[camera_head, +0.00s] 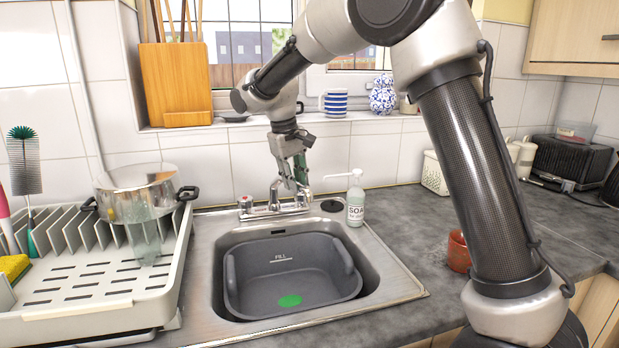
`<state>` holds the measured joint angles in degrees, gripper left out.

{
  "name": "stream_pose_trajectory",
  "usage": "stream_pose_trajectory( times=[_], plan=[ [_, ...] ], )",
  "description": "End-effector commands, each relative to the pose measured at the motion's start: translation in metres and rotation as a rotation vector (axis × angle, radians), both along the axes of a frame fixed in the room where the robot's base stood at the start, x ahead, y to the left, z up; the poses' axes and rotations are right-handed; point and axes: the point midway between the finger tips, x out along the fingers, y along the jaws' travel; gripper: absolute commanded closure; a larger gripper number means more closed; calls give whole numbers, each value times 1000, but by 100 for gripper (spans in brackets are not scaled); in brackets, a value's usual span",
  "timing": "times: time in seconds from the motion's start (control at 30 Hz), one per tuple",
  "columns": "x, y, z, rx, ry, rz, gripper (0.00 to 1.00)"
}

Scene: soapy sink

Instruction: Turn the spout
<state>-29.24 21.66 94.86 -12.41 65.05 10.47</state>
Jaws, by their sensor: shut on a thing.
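The chrome tap (262,211) stands at the back edge of the steel sink, with a knob on each side. Its spout (275,192) rises from the middle of the tap. My gripper (297,184) reaches down from above, just over the right side of the tap, and is shut on the spout. The fingers hide part of the spout, and the exact contact is too small to see clearly.
A soap bottle (355,199) stands close to the right of my gripper. A dish rack (160,300) with a steel pot (135,195) is at left; a terracotta cup (458,251) is at right.

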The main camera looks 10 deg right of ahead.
Motion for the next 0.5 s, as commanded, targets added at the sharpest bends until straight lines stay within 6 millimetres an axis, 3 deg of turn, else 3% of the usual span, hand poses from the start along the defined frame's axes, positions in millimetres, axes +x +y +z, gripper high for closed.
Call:
stream_pose_trajectory(
  times=[0.5],
  plan=[
    [-9, 39, 1, 1, -2, -301, 100]
  ],
)
